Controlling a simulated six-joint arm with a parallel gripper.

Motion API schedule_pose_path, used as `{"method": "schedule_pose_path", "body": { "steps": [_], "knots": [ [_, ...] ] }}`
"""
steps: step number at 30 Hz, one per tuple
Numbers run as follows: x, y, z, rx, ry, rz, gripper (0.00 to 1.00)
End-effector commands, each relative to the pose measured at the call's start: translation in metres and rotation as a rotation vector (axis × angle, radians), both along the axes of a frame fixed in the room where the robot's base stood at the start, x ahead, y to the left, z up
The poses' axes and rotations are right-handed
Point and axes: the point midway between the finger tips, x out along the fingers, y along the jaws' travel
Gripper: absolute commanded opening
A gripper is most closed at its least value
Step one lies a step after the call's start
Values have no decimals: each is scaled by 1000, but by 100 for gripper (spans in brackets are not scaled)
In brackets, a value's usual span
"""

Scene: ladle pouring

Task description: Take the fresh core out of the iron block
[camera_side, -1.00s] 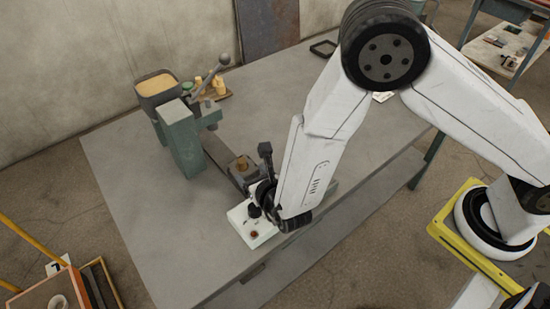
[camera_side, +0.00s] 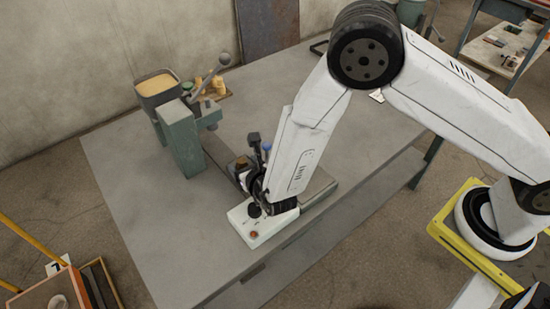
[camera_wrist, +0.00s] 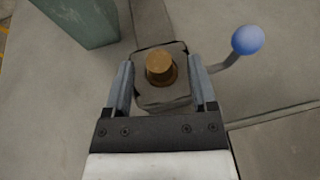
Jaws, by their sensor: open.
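The iron block (camera_wrist: 161,96) is grey and squarish, and a tan, round-topped core (camera_wrist: 160,66) stands up from its middle in the wrist view. My gripper (camera_wrist: 161,85) is open, with one finger on each side of the block in that view. I cannot tell whether the fingers touch it. Nothing is held between the fingers apart from the view of the block and core. In the side view my gripper (camera_side: 246,168) is over the block, and my wrist hides most of the block and core.
A lever with a blue ball (camera_wrist: 248,40) stands just right of the block. A green machine post (camera_side: 181,145) with a pot (camera_side: 157,88) is behind left. A white control box (camera_side: 262,225) with a red button is in front. The table's right side (camera_side: 330,110) is mostly clear.

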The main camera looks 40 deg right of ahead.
Motion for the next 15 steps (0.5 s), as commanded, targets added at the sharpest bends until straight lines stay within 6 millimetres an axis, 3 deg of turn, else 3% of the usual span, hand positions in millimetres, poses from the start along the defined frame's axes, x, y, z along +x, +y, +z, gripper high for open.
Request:
{"method": "schedule_pose_path", "body": {
  "steps": [3, 10, 15],
  "knots": [
    [0, 0, 0, 0, 0, 0, 73],
    [0, 0, 0, 0, 0, 0, 0],
    [0, 0, 0, 0, 0, 0, 0]
  ]
}}
